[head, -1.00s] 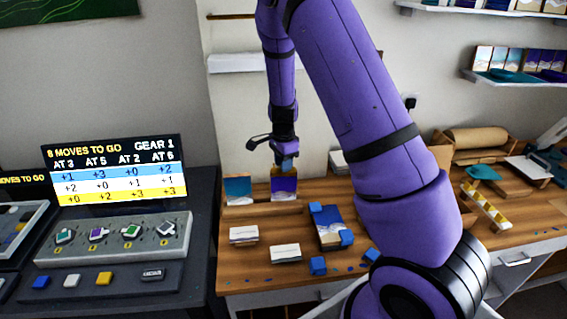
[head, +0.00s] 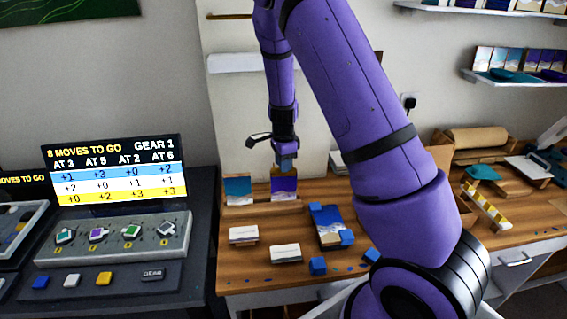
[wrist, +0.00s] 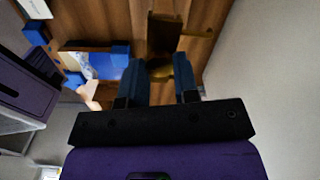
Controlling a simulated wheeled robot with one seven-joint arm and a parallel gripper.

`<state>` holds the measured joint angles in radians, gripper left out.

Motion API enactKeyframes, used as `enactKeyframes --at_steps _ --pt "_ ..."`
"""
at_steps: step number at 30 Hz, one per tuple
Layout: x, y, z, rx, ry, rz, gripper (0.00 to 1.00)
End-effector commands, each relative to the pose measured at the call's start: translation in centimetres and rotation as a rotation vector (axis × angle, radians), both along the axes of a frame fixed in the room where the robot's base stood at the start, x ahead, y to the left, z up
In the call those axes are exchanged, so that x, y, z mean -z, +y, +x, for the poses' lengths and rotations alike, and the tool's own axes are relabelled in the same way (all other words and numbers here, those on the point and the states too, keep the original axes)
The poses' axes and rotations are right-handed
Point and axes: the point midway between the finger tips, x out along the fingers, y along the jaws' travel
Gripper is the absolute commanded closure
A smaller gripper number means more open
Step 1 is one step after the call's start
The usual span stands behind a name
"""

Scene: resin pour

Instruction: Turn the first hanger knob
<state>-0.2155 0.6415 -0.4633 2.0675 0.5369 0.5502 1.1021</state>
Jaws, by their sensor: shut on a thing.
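My gripper (head: 286,164) is at the back of the wooden bench, just above a small panel with a purple front (head: 284,187). In the wrist view its two blue fingers (wrist: 161,82) are shut on a brass-coloured piece (wrist: 182,70). This looks like the hanger knob, but its shape is partly hidden by the fingers. A second panel with a teal front (head: 238,188) stands to the left of the purple one. Both panels stand upright on a wooden rail (head: 262,209).
A picture with blue corner blocks (head: 331,228) lies on the bench in front. White-topped stacks (head: 243,235) lie to its left. A console with several knobs (head: 112,238) and a screen (head: 115,172) reading "8 moves to go" stands at the left. The wall is close behind.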

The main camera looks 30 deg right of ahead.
Motion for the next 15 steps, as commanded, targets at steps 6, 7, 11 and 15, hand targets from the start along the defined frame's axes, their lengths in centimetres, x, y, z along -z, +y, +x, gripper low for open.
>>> enactKeyframes --at_steps 6,7,11,15 --pt "0.01 -0.01 0.0 0.0 0.0 0.0 0.45" --pt "0.01 -0.01 0.0 0.0 0.0 0.0 0.45" --pt "0.0 0.0 0.0 -0.001 0.0 0.0 0.45" --pt "-0.2 0.02 0.02 -0.001 -0.001 0.0 0.45"
